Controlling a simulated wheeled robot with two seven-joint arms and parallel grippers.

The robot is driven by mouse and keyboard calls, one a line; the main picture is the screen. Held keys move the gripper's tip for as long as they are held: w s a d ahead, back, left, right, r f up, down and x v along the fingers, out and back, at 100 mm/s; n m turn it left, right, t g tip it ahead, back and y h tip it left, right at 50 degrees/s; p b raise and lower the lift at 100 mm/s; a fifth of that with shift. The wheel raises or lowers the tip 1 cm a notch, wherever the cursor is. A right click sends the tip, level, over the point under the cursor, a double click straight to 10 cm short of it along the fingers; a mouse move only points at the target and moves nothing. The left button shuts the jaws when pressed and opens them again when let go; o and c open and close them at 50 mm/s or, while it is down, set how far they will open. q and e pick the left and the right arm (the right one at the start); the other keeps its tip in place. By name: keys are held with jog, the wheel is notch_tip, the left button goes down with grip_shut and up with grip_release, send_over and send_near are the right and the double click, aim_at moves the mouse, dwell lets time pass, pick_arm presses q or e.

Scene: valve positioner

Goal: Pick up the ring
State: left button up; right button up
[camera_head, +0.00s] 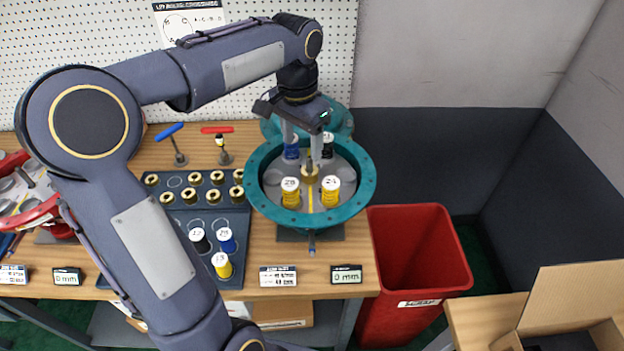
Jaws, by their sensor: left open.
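A brass-coloured ring (310,173) sits near the middle of the round teal housing (257,193), on its grey inner floor. My left gripper (303,152) points down over the housing, with its fingers apart and just above and behind the ring in the picture. I cannot tell whether a finger touches the ring. The gripper partly covers the blue and dark spools at the back. More brass rings (195,178) stand in rows on the dark tray (236,275) to the left. My right gripper is not in view.
Two yellow spools (290,192) (330,191) stand in front of the ring, and a blue spool (291,148) and a dark one (328,146) behind it. Red and blue T-handles (217,130) (169,131) stand left. A red bin (418,258) is right of the table.

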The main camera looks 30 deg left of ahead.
aim_at(310, 166)
pick_arm(q)
jog(key=shift+w+f, duration=0.25)
jog(key=shift+w, duration=0.25)
jog(key=shift+w+f, duration=0.25)
jog(key=shift+w, duration=0.25)
jog(key=shift+g, duration=0.3)
jog(key=f, duration=0.8)
jog(key=shift+d+p, duration=0.3)
jog(key=shift+p, duration=0.05)
jog(key=shift+r, duration=0.1)
jog(key=c, duration=1.1)
jog(key=shift+c, duration=0.2)
notch_tip(310, 166, up, 10)
jog(key=shift+r, duration=0.1)
jog(key=shift+f+b, duration=0.35)
jog(key=shift+f, duration=0.2)
